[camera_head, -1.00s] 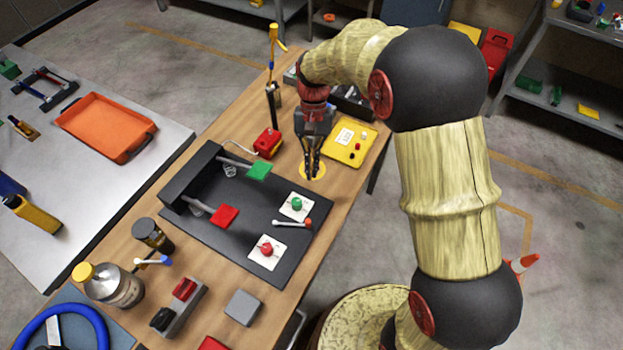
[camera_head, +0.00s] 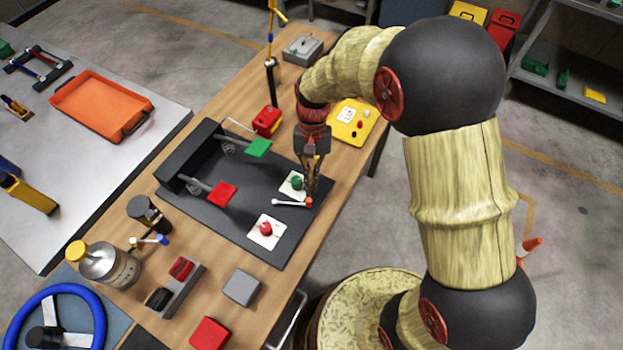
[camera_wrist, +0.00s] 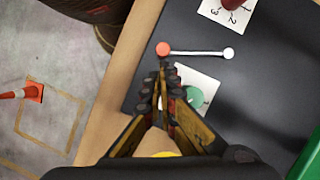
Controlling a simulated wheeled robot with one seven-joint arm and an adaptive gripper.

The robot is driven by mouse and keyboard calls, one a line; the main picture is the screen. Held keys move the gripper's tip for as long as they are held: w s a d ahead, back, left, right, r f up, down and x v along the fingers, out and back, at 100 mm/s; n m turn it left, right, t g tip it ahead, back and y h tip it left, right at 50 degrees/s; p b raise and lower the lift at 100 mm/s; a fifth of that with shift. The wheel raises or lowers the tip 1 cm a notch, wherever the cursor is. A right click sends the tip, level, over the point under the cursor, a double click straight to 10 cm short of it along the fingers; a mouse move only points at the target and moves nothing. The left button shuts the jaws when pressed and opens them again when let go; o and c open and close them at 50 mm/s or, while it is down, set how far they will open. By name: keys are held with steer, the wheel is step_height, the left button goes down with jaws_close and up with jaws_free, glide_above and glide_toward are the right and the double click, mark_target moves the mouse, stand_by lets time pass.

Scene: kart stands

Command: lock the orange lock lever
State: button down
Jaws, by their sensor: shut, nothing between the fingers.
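The orange lock lever (camera_head: 290,203) is a thin white rod with an orange ball at its right end, lying across the dark board between two knob plates. In the wrist view the lever (camera_wrist: 198,52) runs from the orange ball at left to a white pivot end at right. My gripper (camera_head: 311,194) is shut and empty, pointing down at the board's right edge beside the orange ball. In the wrist view the fingertips (camera_wrist: 163,72) are just below the ball; a small gap shows, but I cannot tell their height difference.
A green knob (camera_head: 297,182) on a white plate is close beside the fingers. A red knob (camera_head: 266,228) stands on the lever's other side. Green (camera_head: 258,148) and red (camera_head: 222,191) pedals are to the left.

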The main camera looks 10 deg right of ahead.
steer(key=shift+s+d+r+m+p, duration=0.1)
steer(key=shift+s+m+p, duration=0.5)
steer(key=shift+m+p, duration=0.15)
steer(key=shift+s+r+m+t+y+p, duration=0.1)
steer(key=shift+s+m+t+y+p, duration=0.2)
steer(key=shift+s+m+y+p, duration=0.6)
steer(key=s+m+p, duration=0.2)
steer(key=s+m, duration=0.1)
steer(key=shift+a+t+p, duration=0.3)
steer(key=shift+a, duration=0.05)
steer(key=s+m, duration=0.1)
steer(key=s+a+m+p, duration=0.1)
steer(key=shift+a+m+t+y, duration=0.1)
steer(key=shift+m+t+y, duration=0.25)
steer(key=shift+t+y, duration=0.05)
steer(key=shift+s+a+f+p, duration=0.2)
steer(key=shift+s+a+p, duration=0.15)
steer(key=shift+s+p, duration=0.15)
